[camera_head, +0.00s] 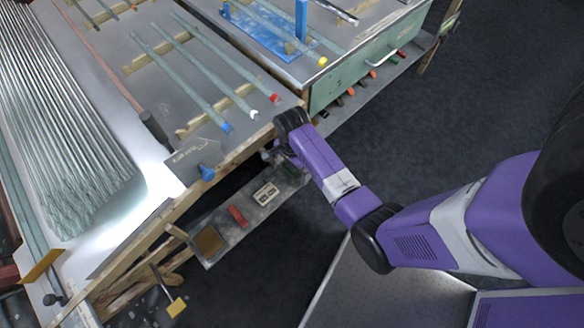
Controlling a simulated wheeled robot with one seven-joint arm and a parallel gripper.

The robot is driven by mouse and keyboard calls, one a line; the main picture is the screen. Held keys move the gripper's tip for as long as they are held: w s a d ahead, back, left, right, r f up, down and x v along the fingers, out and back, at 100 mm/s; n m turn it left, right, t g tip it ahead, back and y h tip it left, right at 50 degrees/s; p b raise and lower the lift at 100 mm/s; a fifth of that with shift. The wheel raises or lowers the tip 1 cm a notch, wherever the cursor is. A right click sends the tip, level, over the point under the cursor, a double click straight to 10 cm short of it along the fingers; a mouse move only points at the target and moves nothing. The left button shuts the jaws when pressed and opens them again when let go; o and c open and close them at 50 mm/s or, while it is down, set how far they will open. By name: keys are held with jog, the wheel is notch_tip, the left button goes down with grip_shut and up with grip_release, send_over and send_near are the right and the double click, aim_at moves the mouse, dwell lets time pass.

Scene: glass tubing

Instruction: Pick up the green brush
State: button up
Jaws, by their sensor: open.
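I cannot make out a green brush clearly in the head view. My purple and white arm reaches left from the right side to the near corner of the wooden table (150,205). My gripper (271,157) is a small grey shape below the black wrist joint, beside the table's edge and above the lower shelf (225,232). It is open, and I see nothing held in it. The wrist and the table edge partly hide the gripper and the shelf behind it.
On the lower shelf are a red object (238,215), a brown block (208,241) and a pale plate (265,194). Glass tubes with coloured ends (195,85) lie on the tabletop. A green cabinet (345,88) stands behind.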

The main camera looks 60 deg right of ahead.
jog(key=shift+f, duration=0.15)
jog(key=c, duration=1.5)
notch_tip(320, 180, up, 20)
jog(key=p, duration=0.2)
jog(key=shift+p, duration=0.35)
